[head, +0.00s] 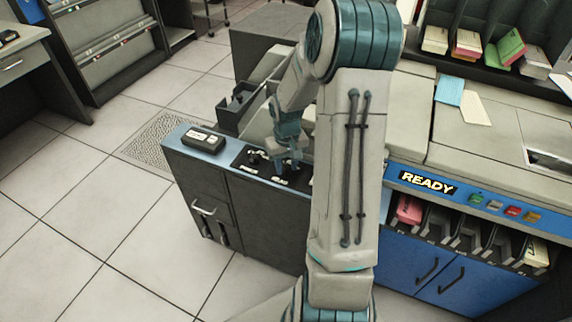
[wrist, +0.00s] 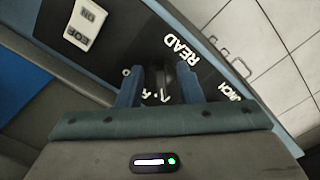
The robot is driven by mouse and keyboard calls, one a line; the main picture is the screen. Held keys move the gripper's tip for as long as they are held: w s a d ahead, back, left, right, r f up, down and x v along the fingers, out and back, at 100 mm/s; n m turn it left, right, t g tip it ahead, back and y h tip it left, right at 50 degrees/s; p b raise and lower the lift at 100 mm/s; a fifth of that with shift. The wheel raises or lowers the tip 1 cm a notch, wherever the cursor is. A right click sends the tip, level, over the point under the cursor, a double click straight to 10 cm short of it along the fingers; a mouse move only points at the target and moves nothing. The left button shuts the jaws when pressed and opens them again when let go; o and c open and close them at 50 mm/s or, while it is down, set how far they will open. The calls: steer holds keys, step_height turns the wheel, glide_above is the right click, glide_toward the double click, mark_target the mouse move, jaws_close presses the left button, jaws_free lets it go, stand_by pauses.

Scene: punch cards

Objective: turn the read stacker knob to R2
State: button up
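The read stacker knob (wrist: 168,78) shows only as a dark shape between my gripper's fingers in the wrist view, just below the white READ label. White position marks are partly visible beside it, but its pointer setting is unclear. My gripper (wrist: 160,84) points down at the black panel with its two blue fingers apart, one on each side of the knob; I see no clear contact. In the head view my gripper (head: 290,165) is over the READ part of the panel and hides the knob.
The punch knob (head: 253,157) stands left of my gripper on the same panel. A dark box with a pale switch plate (head: 202,137) sits at the counter's left end. A READY panel (head: 428,183) and card pockets are to the right. Tiled floor lies open at left.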

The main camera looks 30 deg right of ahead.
jaws_close()
steer(key=shift+m, duration=0.3)
steer(key=m, duration=0.1)
steer(key=m+b, duration=0.2)
steer(key=m, duration=0.1)
steer(key=shift+w+a, duration=0.1)
steer(key=shift+a, duration=0.15)
steer(key=shift+w+a+m+b, duration=0.1)
steer(key=shift+m+b, duration=0.45)
steer(key=shift+m, duration=1.55)
